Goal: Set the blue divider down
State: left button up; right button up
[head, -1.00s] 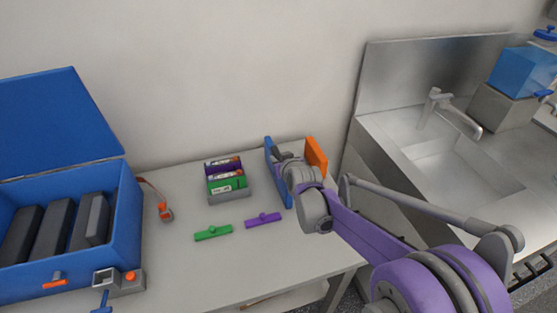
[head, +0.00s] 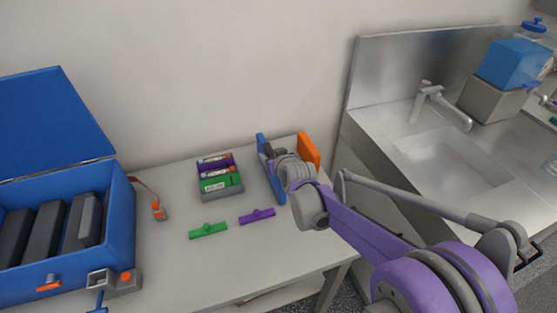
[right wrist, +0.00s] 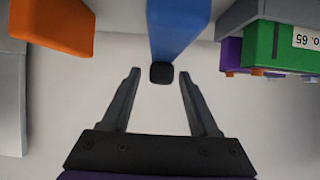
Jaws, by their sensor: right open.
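The blue divider (head: 264,160) stands upright on the table, right of the battery holder. In the right wrist view the divider (right wrist: 172,28) is at the top middle, with a small black knob (right wrist: 161,73) at its near end. My right gripper (right wrist: 158,80) is open, with one finger on either side of the knob's line and a gap to both. In the head view my right gripper (head: 280,154) is partly hidden by its own wrist. My left gripper is in neither view.
An orange block (head: 309,150) stands right of the divider. The grey holder (head: 222,193) with purple and green cells is to the left. Green (head: 208,230) and purple (head: 257,216) bars lie in front. A blue case (head: 122,220) stands at far left, a sink (head: 450,165) at right.

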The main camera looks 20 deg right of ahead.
jog(key=v, duration=1.1)
jog(key=shift+p, duration=0.3)
jog(key=s+f+g, duration=0.2)
jog(key=s+f, duration=0.1)
jog(key=s, duration=0.6)
jog(key=s+f+g, duration=0.2)
jog(key=s+f, duration=0.2)
jog(key=s, duration=0.5)
jog(key=s+f+g, duration=0.3)
jog(key=s+f, duration=0.1)
jog(key=s, duration=0.5)
jog(key=shift+s+a, duration=0.3)
jog(key=shift+a, duration=0.15)
